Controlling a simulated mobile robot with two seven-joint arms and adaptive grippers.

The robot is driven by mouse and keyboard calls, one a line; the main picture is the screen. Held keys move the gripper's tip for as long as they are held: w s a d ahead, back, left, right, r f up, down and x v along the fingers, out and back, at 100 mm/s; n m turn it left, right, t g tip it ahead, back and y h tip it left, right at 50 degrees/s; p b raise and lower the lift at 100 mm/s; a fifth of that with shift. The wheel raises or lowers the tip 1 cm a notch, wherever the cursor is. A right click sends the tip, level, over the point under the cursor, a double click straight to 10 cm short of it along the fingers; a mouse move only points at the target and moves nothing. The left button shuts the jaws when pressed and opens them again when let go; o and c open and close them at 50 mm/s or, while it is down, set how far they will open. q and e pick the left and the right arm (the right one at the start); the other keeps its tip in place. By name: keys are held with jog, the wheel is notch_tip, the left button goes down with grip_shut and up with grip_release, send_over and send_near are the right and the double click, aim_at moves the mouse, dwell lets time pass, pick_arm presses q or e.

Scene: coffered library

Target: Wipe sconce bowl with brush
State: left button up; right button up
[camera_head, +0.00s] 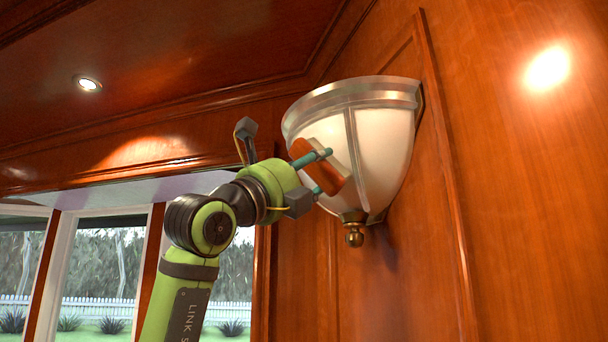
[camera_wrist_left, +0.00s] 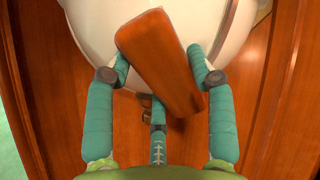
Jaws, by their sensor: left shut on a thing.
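The sconce bowl (camera_head: 383,140) is white with metal ribs, a metal rim and a round brass finial, and is fixed to the wood wall. In the left wrist view the bowl (camera_wrist_left: 255,14) fills the top, behind the brush. The brush (camera_head: 319,163) has an orange-brown wooden back and a pale side facing the bowl. My left gripper (camera_head: 321,172) is shut on the brush, with teal fingers around it. In the left wrist view the brush (camera_wrist_left: 160,62) lies tilted between the fingers (camera_wrist_left: 163,78). The brush seems to be against the bowl's left side; exact contact is hidden. My right gripper is out of view.
Wood-panelled wall (camera_head: 520,200) surrounds the sconce, with a raised moulding (camera_head: 447,170) just right of it. A wooden ceiling with a recessed light (camera_head: 88,84) is above. Windows (camera_head: 95,265) are at the lower left, behind my left arm. The space below the sconce is clear.

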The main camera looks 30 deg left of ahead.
aim_at(322, 167)
pick_arm(q)
jog(key=shift+s+d+f+h+b, duration=0.1)
jog(key=shift+s+d+h+b, duration=0.1)
jog(key=shift+d, duration=0.45)
jog(key=shift+s+d+f+h+b, duration=0.1)
jog(key=shift+d+b, duration=0.1)
jog(key=shift+d, duration=0.4)
jog(key=shift+d+r, duration=0.2)
jog(key=shift+d, duration=0.05)
jog(key=shift+a, duration=0.15)
jog(key=shift+w+a+p, duration=0.15)
jog(key=shift+w+a, duration=0.05)
jog(key=shift+a, duration=0.65)
jog(key=shift+w+a+p, duration=0.15)
jog(key=shift+w+a, duration=0.05)
jog(key=shift+a, duration=0.65)
jog(key=a, duration=0.1)
jog(key=w+a+p, duration=0.1)
jog(key=a, duration=0.1)
jog(key=shift+s, duration=0.1)
